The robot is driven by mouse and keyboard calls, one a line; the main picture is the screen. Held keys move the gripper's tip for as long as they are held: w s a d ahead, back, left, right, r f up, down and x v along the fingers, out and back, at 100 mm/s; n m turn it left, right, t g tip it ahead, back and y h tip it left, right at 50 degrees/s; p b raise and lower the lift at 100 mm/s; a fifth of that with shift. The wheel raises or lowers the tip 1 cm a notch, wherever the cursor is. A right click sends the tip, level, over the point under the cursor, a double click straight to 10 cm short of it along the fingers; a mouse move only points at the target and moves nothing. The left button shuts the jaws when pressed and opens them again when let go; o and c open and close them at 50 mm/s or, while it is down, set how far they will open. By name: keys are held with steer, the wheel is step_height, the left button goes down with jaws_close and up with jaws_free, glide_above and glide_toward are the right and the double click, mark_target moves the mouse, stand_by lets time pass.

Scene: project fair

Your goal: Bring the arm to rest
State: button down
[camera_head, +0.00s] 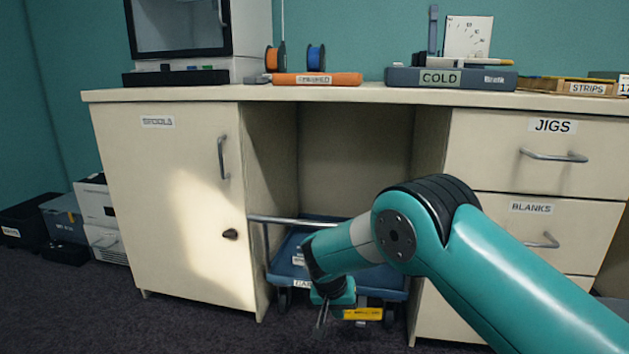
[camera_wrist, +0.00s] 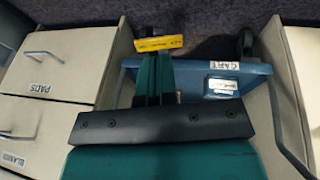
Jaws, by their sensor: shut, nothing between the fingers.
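My teal arm reaches in from the lower right in the head view, bent at a black-ringed joint. My gripper (camera_head: 322,318) points down in front of the cart, low over the floor. Its fingers are shut with nothing held. In the wrist view my gripper (camera_wrist: 155,72) shows at the centre, with the black wrist part below it. A yellow labelled object (camera_head: 362,314) lies just to the right of the fingers; it also shows past the fingertips in the wrist view (camera_wrist: 159,43). I cannot tell whether the fingers touch it.
A blue cart (camera_head: 283,272) stands in the knee space under the bench (camera_head: 200,95). A cabinet (camera_head: 180,220) is at left, and drawers marked JIGS (camera_head: 490,155) and BLANKS (camera_head: 490,225) are at right. Spools, a COLD box (camera_head: 400,78) and trays stand on top.

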steer(key=s+d+r+n+y+p, duration=0.15)
steer(key=s+r, duration=0.25)
steer(key=r, duration=0.4)
steer(key=s+d+r+n+g+y, duration=0.1)
steer(key=s+d+r, duration=0.1)
steer(key=s+r, duration=0.45)
steer(key=s+d+r+n+y+p, duration=0.1)
steer(key=s+d+r+n, duration=0.15)
steer(key=r, duration=0.65)
steer(key=s+d+r+n+g+y+p, duration=0.15)
steer(key=s+r, duration=0.25)
steer(key=s, duration=0.8)
steer(key=s+d+r+n+y+p, duration=0.15)
steer(key=s+r, duration=0.35)
steer(key=s, duration=0.6)
step_height(320, 180, up, 38)
steer(key=p, duration=3.7)
steer(key=shift+s+f+n, duration=0.15)
steer(key=shift+n, duration=0.15)
steer(key=shift+d, duration=0.1)
steer(key=c, duration=1.8)
jaws_free()
